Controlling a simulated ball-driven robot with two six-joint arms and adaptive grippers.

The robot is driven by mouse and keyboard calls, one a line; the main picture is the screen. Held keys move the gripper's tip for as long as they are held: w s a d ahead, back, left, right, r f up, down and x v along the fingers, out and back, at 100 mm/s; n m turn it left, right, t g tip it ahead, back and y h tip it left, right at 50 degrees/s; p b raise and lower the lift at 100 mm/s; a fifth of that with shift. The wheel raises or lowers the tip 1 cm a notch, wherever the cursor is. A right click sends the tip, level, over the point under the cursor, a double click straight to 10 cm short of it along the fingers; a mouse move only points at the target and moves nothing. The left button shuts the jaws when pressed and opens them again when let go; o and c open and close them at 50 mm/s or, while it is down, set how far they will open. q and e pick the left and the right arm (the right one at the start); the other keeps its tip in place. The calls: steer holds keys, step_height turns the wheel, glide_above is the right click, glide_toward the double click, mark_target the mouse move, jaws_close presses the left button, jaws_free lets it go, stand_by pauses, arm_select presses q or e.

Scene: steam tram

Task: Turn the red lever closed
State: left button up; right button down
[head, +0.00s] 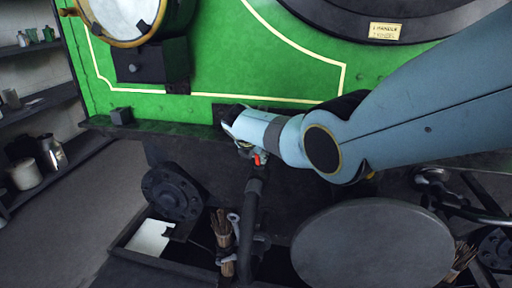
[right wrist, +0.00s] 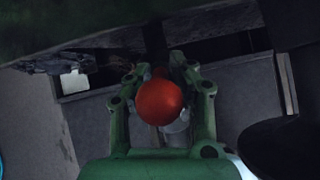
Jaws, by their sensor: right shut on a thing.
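The red lever shows as a small red-orange piece (head: 258,159) on top of a dark upright pipe (head: 251,205) in the head view, just below the green tram front. In the right wrist view its end is a round red knob (right wrist: 160,102) between the fingers. My right gripper (head: 246,152) reaches in from the right and is shut on the red lever; its green fingers (right wrist: 162,88) lie on both sides of the knob. The rest of the lever is mostly hidden by the gripper and knob. My left gripper is not in view.
The green tram front (head: 220,50) with its dark lower beam (head: 160,128) is close behind the gripper. A round dark buffer disc (head: 372,248) stands at lower right. A bundle of sticks (head: 224,245) is beside the pipe.

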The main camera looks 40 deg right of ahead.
steer(key=shift+w+d+g+y+b, duration=0.3)
steer(key=shift+g+y+b, duration=0.2)
steer(key=shift+g+y, duration=0.15)
stand_by(0.3)
steer(key=c, duration=1.3)
jaws_free()
steer(key=shift+r, duration=0.1)
steer(key=shift+o, duration=0.6)
steer(key=shift+r, duration=0.1)
steer(key=shift+a+r, duration=0.15)
steer(key=shift+r, duration=0.25)
steer(key=v, duration=1.1)
